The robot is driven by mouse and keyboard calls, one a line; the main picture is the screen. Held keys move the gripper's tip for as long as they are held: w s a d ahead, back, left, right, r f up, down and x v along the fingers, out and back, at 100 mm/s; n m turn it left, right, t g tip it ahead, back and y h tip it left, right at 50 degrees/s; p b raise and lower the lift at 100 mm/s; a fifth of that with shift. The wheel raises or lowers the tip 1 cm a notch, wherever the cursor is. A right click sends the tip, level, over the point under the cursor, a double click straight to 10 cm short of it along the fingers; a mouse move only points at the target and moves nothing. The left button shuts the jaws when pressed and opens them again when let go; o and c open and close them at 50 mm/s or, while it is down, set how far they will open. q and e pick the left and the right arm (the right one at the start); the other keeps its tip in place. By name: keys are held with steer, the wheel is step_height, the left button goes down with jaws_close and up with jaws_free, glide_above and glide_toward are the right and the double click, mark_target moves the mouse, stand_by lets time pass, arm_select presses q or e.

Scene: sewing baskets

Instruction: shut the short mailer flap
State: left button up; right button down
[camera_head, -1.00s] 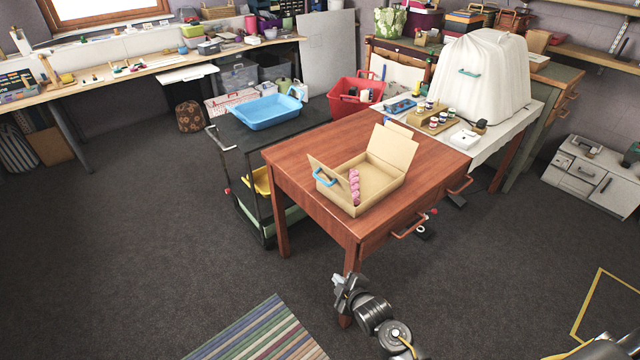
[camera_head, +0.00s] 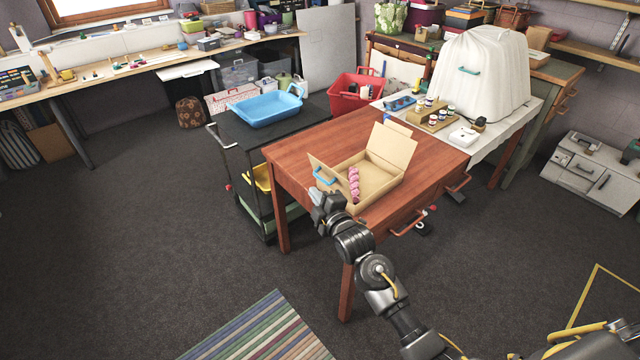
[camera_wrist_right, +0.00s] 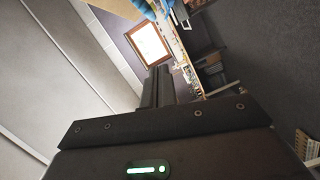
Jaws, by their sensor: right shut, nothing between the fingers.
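The cardboard mailer (camera_head: 378,190) stands open on the wooden table. Its tall lid (camera_head: 392,146) is raised at the back. The short flap (camera_head: 322,167) stands up and leans outward at the left end, with a blue handle (camera_head: 324,176) on it. A twisted pink skein (camera_head: 354,185) lies inside, near that flap. My right gripper (camera_head: 317,196) is shut and empty, close below the short flap at the table's near-left edge; I cannot tell whether it touches. Its dark fingers (camera_wrist_right: 157,87) also show in the right wrist view. My left gripper is out of view.
The red-brown table (camera_head: 300,150) has clear room left of the mailer. A black cart with a blue tray (camera_head: 266,109) stands behind left. A red basket (camera_head: 352,97) and paint jars (camera_head: 437,118) are behind. The floor in front is open around a striped rug (camera_head: 265,335).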

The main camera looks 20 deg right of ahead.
mark_target(326, 183)
steer(key=w+d+f+p, duration=0.1)
steer(key=w+d, duration=0.1)
steer(key=w, duration=0.3)
steer(key=shift+w+d+f, duration=0.2)
steer(key=shift+d+f, duration=0.05)
steer(key=shift+d, duration=0.15)
steer(key=shift+r, duration=0.15)
steer(key=shift+w+d+r+m+p, duration=0.1)
steer(key=shift+d+r+m+p, duration=0.05)
steer(key=shift+d+m+p, duration=0.2)
